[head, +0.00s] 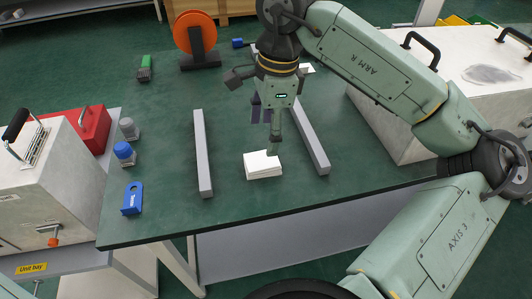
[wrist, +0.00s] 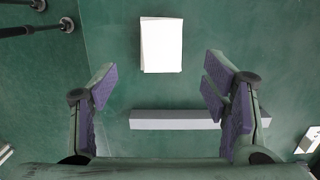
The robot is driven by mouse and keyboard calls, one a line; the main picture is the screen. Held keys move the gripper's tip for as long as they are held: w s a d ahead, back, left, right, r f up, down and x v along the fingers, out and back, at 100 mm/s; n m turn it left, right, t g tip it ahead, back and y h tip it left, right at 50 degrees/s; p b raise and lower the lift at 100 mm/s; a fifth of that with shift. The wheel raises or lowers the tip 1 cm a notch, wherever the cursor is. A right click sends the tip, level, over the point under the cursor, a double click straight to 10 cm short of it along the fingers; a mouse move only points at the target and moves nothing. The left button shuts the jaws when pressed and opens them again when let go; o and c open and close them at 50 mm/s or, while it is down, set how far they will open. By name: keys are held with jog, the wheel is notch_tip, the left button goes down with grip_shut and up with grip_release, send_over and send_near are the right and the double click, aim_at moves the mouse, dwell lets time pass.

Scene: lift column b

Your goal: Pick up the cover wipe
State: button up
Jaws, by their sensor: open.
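A white, flat rectangular pad, apparently the cover wipe (head: 263,168), lies on the green table between two grey bars. It looks like a folded cloth or stack with a little thickness. In the wrist view the white wipe (wrist: 161,45) lies ahead of the fingertips, at the upper middle. My gripper (head: 267,125) hangs above the table behind the wipe in the head view, and one finger overlaps its far edge. In the wrist view my gripper (wrist: 160,85) is open and empty, its purple-padded fingers wide apart. The height gap to the wipe is hard to tell.
A right grey bar (head: 309,142) lies beside the gripper; a left grey bar (head: 202,155) lies across from it. An orange spool (head: 195,36) stands at the back. A blue bracket (head: 132,197) and a green brush (head: 145,68) lie left. A white case (head: 400,119) stands right.

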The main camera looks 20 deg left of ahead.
aim_at(263, 160)
jog(key=f, duration=0.3)
jog(key=shift+s+a+f, duration=0.1)
jog(key=shift+s+a, duration=0.1)
jog(key=shift+s, duration=0.15)
jog(key=shift+w+a+f+p, duration=0.15)
jog(key=shift+f+p, duration=0.9)
jog(key=shift+f, duration=1.7)
jog(key=shift+c, duration=0.3)
jog(key=c, duration=0.7)
